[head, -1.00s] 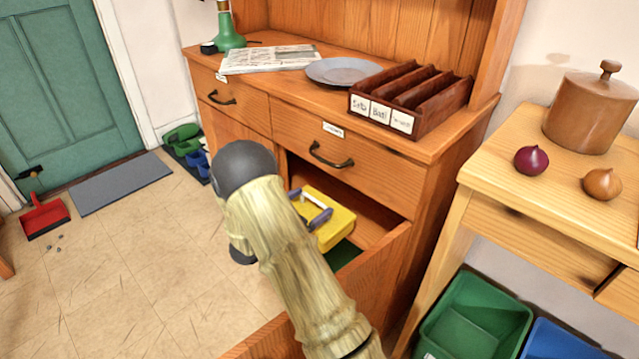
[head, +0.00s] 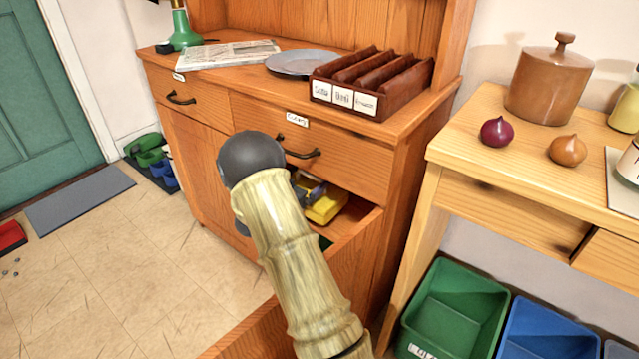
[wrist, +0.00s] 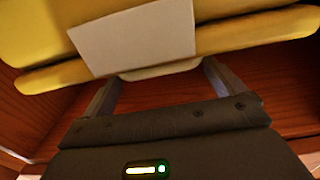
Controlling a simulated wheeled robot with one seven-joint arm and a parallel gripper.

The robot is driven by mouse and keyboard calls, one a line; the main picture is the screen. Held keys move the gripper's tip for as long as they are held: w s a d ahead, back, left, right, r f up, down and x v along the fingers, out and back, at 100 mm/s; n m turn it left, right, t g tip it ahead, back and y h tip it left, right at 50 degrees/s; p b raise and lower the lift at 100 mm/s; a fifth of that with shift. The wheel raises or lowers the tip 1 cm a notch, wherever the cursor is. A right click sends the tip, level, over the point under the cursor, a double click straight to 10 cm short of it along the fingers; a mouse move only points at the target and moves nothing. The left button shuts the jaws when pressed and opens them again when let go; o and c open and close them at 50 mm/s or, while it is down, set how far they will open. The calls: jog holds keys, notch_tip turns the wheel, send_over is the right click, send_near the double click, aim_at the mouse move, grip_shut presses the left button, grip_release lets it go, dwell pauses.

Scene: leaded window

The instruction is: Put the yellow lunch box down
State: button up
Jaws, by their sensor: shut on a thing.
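The yellow lunch box (head: 327,207) shows in the head view inside the open lower compartment of the wooden dresser (head: 190,135), partly hidden by my arm. In the wrist view the lunch box (wrist: 235,40) fills the top, with a pale label on its side. My gripper (wrist: 160,85) is shut on the lunch box at its near edge; the fingers reach up to it on both sides of a pale yellow part. In the head view my gripper (head: 308,188) is mostly hidden behind my arm. I cannot tell whether the box touches the shelf.
The dresser's lower door (head: 345,275) stands open near my arm. On the dresser top are a grey plate (head: 302,63), a newspaper (head: 225,55) and a sorter (head: 370,85). A side table (head: 480,150) and bins (head: 455,310) are on the right. The floor at left is mostly clear.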

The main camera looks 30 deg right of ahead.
jog(key=b+x, duration=0.1)
jog(key=x, duration=0.4)
jog(key=shift+d+f+b, duration=0.1)
jog(key=shift+b, duration=0.2)
jog(key=shift+w+d, duration=0.2)
jog(key=f+b, duration=0.1)
jog(key=d+f+b, duration=0.1)
jog(key=f+b, duration=0.1)
jog(key=shift+w+d+f, duration=0.1)
jog(key=shift+w+f, duration=0.1)
jog(key=o, duration=1.2)
